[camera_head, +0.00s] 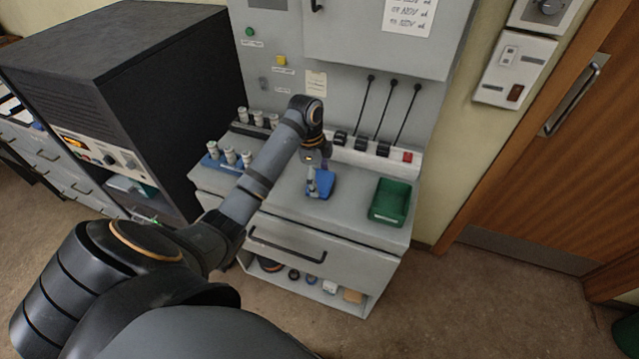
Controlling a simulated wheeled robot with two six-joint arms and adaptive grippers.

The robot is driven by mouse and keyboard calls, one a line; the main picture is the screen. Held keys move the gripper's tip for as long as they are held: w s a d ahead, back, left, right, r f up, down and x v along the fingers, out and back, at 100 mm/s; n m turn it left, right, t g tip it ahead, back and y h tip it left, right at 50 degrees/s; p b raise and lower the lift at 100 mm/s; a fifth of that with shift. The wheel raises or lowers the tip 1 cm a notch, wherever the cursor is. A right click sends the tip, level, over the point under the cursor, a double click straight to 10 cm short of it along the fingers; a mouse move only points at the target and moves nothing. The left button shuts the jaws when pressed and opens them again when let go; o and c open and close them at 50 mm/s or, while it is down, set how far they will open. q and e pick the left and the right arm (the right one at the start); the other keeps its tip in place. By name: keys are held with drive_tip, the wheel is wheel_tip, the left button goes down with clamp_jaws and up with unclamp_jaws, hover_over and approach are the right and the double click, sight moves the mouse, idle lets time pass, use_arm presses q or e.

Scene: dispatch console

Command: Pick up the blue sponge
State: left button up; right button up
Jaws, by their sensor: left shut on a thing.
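The blue sponge (326,184) is on or just above the grey console top, near its middle; I cannot tell whether it touches the surface. My left arm reaches in from the lower left, and my left gripper (313,187) points down at the sponge. The gripper is shut on the sponge, at its left part. The fingers hide some of the sponge. My right gripper is not in view.
A green tray (390,201) stands right of the sponge on the console top (285,200). A blue rack (222,163) with white-capped vials stands at the left. A power strip (375,152) with plugs and cables runs along the back. A drawer handle (287,246) is below the front edge.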

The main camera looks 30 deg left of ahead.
sight(323, 184)
use_arm(q)
drive_tip(key=r, duration=0.1)
drive_tip(key=r+p, duration=0.1)
drive_tip(key=s+d+r+p, duration=0.1)
drive_tip(key=shift+r, duration=0.4)
drive_tip(key=s+d+r+p, duration=0.7)
drive_tip(key=s+d+p, duration=0.1)
drive_tip(key=p, duration=0.4)
drive_tip(key=shift+s+d+r+p, duration=0.2)
drive_tip(key=shift+s+d+p, duration=0.2)
drive_tip(key=shift+d, duration=0.15)
